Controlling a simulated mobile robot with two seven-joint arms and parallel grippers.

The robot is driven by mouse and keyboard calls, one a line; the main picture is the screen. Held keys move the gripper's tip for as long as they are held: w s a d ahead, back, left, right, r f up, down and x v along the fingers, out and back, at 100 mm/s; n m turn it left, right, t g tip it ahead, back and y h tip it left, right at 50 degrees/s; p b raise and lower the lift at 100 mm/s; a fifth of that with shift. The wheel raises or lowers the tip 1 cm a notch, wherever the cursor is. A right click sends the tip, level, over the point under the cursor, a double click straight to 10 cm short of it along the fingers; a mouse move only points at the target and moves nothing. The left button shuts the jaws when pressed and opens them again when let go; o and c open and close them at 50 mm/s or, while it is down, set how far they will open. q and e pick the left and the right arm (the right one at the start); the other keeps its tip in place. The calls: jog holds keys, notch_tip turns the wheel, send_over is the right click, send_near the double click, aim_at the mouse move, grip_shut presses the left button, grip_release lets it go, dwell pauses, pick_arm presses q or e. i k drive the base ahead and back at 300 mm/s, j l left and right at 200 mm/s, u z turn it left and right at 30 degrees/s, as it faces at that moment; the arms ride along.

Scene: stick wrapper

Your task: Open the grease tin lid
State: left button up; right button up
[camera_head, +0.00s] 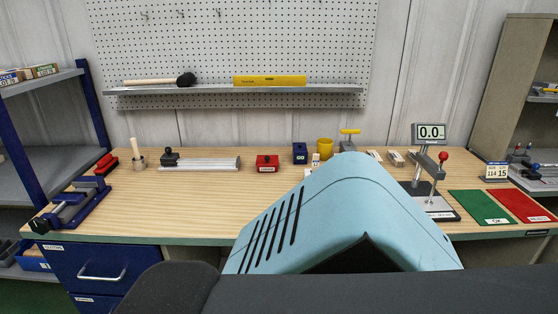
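I cannot tell for sure which thing is the grease tin. A small pot with a pale wooden handle standing up out of it (138,158) is at the left back of the bench. A yellow cylinder (325,149) stands at the back middle. A red block-like box (267,163) and a dark blue box (300,153) stand to its left. No lid can be made out at this size. Neither of my grippers is in view. A large light blue shape close to the camera hides the front middle of the bench.
The wooden bench (205,205) has free room at left centre. A blue vise (72,205) is at its left end. A gauge stand with a display (430,134), a green mat (480,207) and a red mat (521,205) are at right. A shelf (215,90) hangs above.

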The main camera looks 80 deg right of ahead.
aim_at(262, 159)
jog(key=z, duration=2.5)
jog(key=k, duration=0.15)
